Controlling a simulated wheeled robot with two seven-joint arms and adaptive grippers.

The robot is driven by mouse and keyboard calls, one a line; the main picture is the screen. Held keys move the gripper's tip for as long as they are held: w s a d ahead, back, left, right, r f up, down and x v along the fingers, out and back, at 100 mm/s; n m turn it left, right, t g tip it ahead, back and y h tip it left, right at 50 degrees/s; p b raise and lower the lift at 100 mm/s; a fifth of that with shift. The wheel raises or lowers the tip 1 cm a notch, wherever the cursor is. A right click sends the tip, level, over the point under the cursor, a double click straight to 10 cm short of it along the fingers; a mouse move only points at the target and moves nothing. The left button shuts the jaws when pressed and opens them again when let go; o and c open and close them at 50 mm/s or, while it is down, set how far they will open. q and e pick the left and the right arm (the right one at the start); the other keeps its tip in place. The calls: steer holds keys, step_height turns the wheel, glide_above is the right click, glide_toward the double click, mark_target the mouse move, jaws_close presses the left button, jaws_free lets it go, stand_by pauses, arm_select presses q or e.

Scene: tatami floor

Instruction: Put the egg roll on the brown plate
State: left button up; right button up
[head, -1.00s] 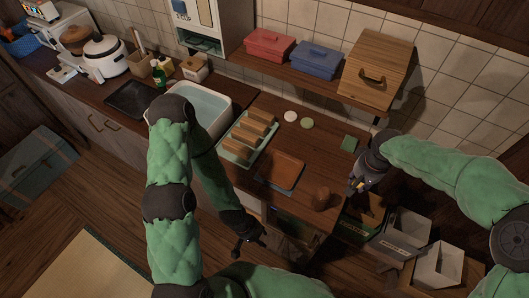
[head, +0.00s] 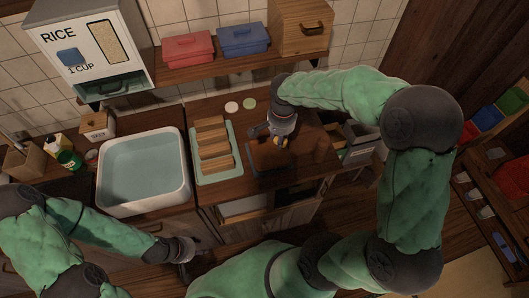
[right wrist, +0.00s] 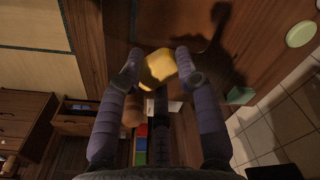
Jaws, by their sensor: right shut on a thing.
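The egg roll (right wrist: 158,68) is a yellow block held between the two fingers of my right gripper (right wrist: 157,72) in the right wrist view. In the head view, a little yellow shows at the tip of my right gripper (head: 277,141), which is over the far part of the brown plate (head: 264,160). The plate is a flat square on the wooden counter, partly covered by the gripper and its shadow. I cannot tell how high the egg roll is above the plate. My left gripper (head: 184,262) hangs low in front of the counter, away from the plate; its fingers are too dark to judge.
A pale green tray (head: 228,172) with several wooden blocks is left of the plate, then a water-filled white sink (head: 143,171). White and green discs (head: 249,104) lie behind. A shelf with a red box (head: 188,48) and blue box (head: 243,40) runs above.

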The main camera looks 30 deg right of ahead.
steer(key=s+d+m, duration=0.6)
steer(key=m, duration=0.2)
steer(key=m+b, duration=0.1)
steer(key=b, duration=0.2)
glide_above(267, 153)
steer(key=shift+g, duration=0.3)
steer(key=f, duration=0.8)
steer(key=shift+s+d, duration=0.3)
steer(key=shift+s, duration=0.1)
steer(key=shift+w+a+f+b, duration=0.2)
steer(key=shift+f+b, duration=0.1)
steer(key=shift+f, duration=0.05)
steer(key=shift+w+a+f+b, duration=0.15)
steer(key=shift+f+b, duration=0.45)
steer(key=shift+f, duration=1.1)
steer(key=shift+f, duration=0.15)
steer(key=o, duration=1)
